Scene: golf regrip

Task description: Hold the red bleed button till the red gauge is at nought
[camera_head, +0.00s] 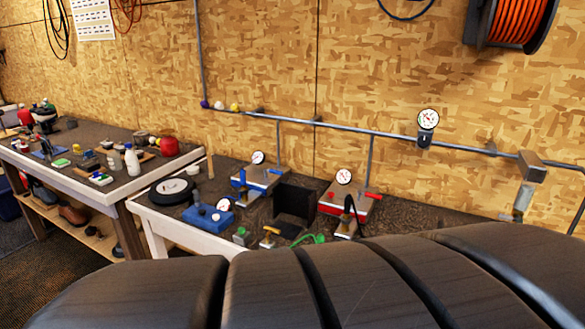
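The red gauge unit (361,209) stands on the nearer bench, right of the middle. A round white dial, the red gauge (343,176), sits on top of it; its needle is too small to read. A red lever (373,196) sticks out at the unit's right, and a black hose or handle curves at its front. I cannot make out which part is the red bleed button. My gripper is not in view.
A blue gauge unit (262,178) stands left of a black box (294,203). Small tools, a green clip (308,239) and a blue block (208,217) lie in front. A pipe with a wall gauge (428,118) runs behind. A large dark rounded shape hides the bench's near right part.

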